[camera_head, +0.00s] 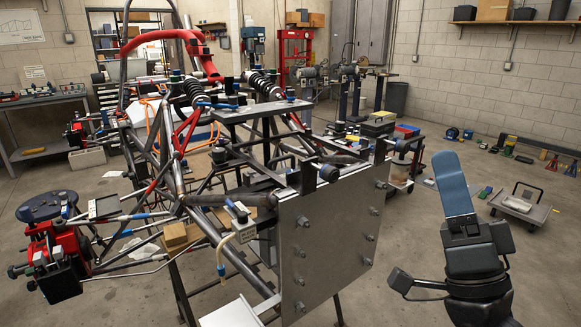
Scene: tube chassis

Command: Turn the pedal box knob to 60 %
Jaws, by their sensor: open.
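The tube chassis (190,200) stands at the left and centre, with a grey plate (330,245) upright at its near end. A small pale labelled box (243,229) with a blue-tipped part on top sits just left of the plate. I cannot tell whether this is the pedal box, and no knob or percent scale is readable. My arm rises at the lower right with a blue panel.
A red and black clamp-like unit (55,255) is at the left of the chassis. A low grey trolley (521,206) stands on the floor at the right. A workbench (45,105) lines the left wall. Open floor lies between the plate and the trolley.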

